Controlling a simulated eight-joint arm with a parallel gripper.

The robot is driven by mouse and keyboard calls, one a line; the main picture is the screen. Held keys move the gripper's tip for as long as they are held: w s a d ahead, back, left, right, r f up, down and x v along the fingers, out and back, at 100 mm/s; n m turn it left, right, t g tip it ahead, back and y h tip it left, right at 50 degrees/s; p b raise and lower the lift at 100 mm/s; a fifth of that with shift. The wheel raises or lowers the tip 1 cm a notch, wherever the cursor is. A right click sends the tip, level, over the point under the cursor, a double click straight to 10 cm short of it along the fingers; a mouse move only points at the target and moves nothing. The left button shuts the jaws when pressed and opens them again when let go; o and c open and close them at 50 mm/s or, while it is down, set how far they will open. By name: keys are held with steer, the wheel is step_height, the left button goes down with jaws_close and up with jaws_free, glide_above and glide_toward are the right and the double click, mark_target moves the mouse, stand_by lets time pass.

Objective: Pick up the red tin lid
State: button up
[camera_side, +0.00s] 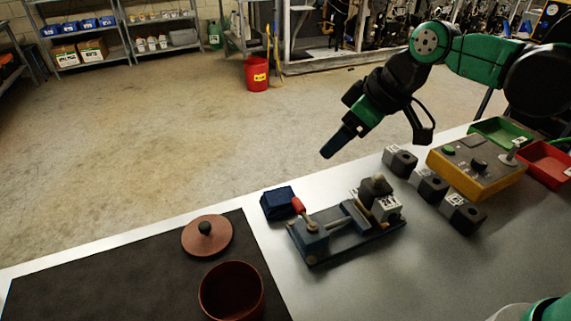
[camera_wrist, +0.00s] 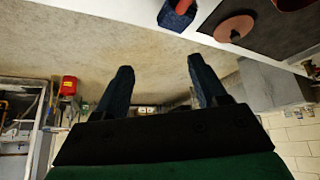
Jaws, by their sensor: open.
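The red tin lid (camera_side: 207,236) is a flat reddish-brown disc with a dark round knob. It lies on the dark mat, left of centre in the side view. It also shows near the top right of the wrist view (camera_wrist: 236,28). The open reddish tin (camera_side: 231,291) stands in front of it on the mat. My gripper (camera_side: 329,156) hangs in the air above the table's far edge, to the right of the lid and well apart from it. In the wrist view its two fingers (camera_wrist: 158,75) are spread with nothing between them.
A dark blue block (camera_side: 278,204) and a clamp fixture (camera_side: 345,228) with a red-tipped handle stand right of the mat (camera_side: 110,275). Several grey blocks, a yellow control box (camera_side: 477,166), and green and red trays (camera_side: 546,163) are farther right. Space above the lid is clear.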

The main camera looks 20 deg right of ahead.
steer(key=w+a+f+n+g+y, duration=0.1)
steer(key=w+a+f+n, duration=0.15)
steer(key=a, duration=0.25)
steer(key=w+a+f+n+g+y, duration=0.1)
steer(key=w+a+n, duration=0.15)
steer(key=a, duration=0.35)
steer(key=n+g, duration=0.2)
steer(key=n, duration=0.2)
glide_toward(205, 225)
steer(key=f, duration=0.3)
steer(key=shift+w+a+y, duration=0.2)
steer(key=shift+a+y, duration=0.2)
steer(key=shift+a+f, duration=0.25)
steer(key=shift+f, duration=0.1)
steer(key=shift+x, duration=2.6)
jaws_close()
